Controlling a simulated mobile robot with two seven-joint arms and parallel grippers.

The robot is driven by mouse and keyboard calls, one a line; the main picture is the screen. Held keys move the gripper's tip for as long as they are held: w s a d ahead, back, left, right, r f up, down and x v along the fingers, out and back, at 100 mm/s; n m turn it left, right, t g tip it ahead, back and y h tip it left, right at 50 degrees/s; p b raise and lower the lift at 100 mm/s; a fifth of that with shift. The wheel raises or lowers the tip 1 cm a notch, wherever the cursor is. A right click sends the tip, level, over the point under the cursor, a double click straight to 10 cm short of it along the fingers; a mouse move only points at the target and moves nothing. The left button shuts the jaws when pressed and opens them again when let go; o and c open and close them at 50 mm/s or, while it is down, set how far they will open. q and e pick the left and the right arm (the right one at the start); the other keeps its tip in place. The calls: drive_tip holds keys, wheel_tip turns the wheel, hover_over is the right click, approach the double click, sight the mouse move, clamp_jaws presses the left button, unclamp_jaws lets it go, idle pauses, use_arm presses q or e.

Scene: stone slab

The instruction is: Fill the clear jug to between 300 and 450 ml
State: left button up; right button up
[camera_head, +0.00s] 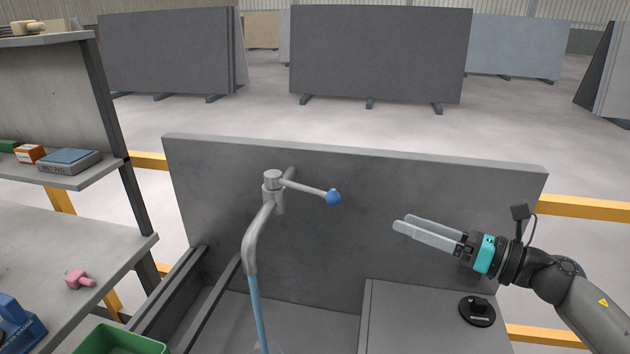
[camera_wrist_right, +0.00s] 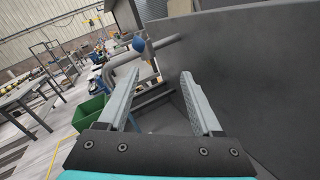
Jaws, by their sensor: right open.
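A grey metal tap (camera_head: 273,190) stands in front of the dark slab, its lever pointing right and ending in a blue knob (camera_head: 333,197). The knob also shows in the right wrist view (camera_wrist_right: 138,44), beyond the fingertips. A blue stream of water (camera_head: 258,312) runs down from the spout to the bottom edge of the head view. A faint pale shape shows at its foot; I cannot tell whether it is the clear jug. My right gripper (camera_head: 401,229) is open and empty, right of the knob and apart from it. It also shows in the right wrist view (camera_wrist_right: 160,75). My left gripper is out of view.
An upright dark slab (camera_head: 450,190) stands behind the tap. A grey ledge (camera_head: 400,315) with a black round fitting (camera_head: 478,308) lies below my right gripper. Shelves (camera_head: 60,250) and a green crate (camera_head: 120,340) stand at left. The space between gripper and knob is clear.

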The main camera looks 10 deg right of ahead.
sight(324, 196)
drive_tip(key=w+a+r+n+p, duration=0.1)
drive_tip(key=w+a, duration=0.1)
drive_tip(key=a, duration=0.2)
drive_tip(key=w+a+n+p, duration=0.1)
drive_tip(key=w+a, duration=0.2)
drive_tip(key=a, duration=0.1)
drive_tip(key=w+a+r+n+g+y+p, duration=0.1)
drive_tip(key=w+a+p, duration=0.1)
drive_tip(key=a, duration=0.3)
drive_tip(key=shift+w+a+r, duration=0.1)
drive_tip(key=shift+w+r, duration=0.2)
drive_tip(key=shift+w, duration=0.3)
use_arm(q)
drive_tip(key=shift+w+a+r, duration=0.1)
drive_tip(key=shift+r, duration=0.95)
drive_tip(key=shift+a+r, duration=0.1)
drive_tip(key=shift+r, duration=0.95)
use_arm(e)
drive_tip(key=shift+w+a+f, duration=0.1)
drive_tip(key=shift+w+a, duration=0.3)
drive_tip(key=shift+a, duration=0.2)
drive_tip(key=shift+c, duration=0.2)
clamp_jaws()
